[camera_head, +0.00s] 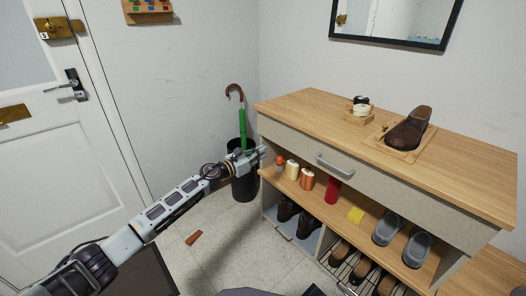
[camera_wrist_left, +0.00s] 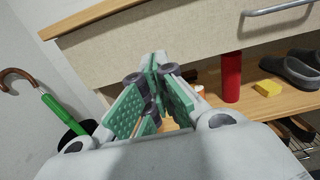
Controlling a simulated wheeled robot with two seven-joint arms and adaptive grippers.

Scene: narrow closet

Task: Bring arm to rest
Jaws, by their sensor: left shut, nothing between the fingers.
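My left arm reaches in from the left in the head view. Its gripper (camera_head: 258,153) is in front of the left end of the wooden shoe cabinet (camera_head: 290,105), just below the drawer front. In the left wrist view the gripper (camera_wrist_left: 155,62) has its green-padded fingers together at the tips, with nothing between them. The drawer (camera_head: 380,178) looks shut, and its grey handle (camera_head: 335,165) is to the right of the gripper. Whether the fingers touch the cabinet I cannot tell. My right gripper is not in view.
A black bin (camera_head: 243,186) with a green umbrella (camera_head: 242,125) stands behind the gripper. The open shelf holds thread spools, a red can (camera_head: 331,190), a yellow sponge (camera_head: 356,215) and grey shoes. A brown shoe (camera_head: 409,130) is on top. A brown block (camera_head: 194,238) lies on the floor.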

